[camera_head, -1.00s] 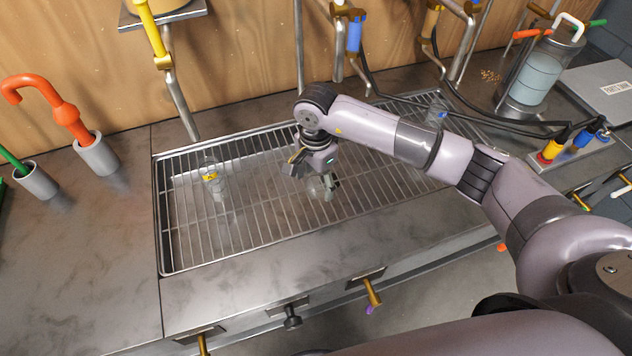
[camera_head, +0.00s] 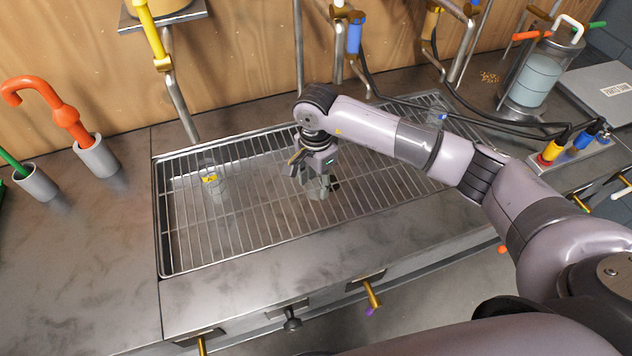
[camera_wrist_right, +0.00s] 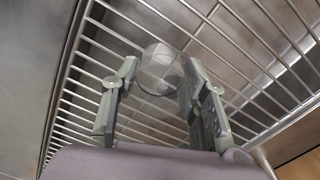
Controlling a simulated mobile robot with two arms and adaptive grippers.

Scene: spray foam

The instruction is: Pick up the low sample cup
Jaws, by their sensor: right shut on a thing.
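A low clear cup (camera_wrist_right: 160,72) shows in the right wrist view, between the two fingers of my right gripper (camera_wrist_right: 158,95). The gripper is shut on it, with a finger on each side, over the wire rack. In the head view my right gripper (camera_head: 318,188) points down at the middle of the rack, and its fingers hide most of the cup there. A taller clear cup with a yellow mark (camera_head: 211,178) stands on the left part of the rack, apart from the gripper. My left gripper is not in view.
The wire rack (camera_head: 262,236) is set into the grey counter (camera_head: 80,260). Another clear container with a blue mark (camera_head: 437,118) stands at the rack's right end. Pipes and black hoses run behind. An orange tool (camera_head: 68,115) stands in a grey holder at left.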

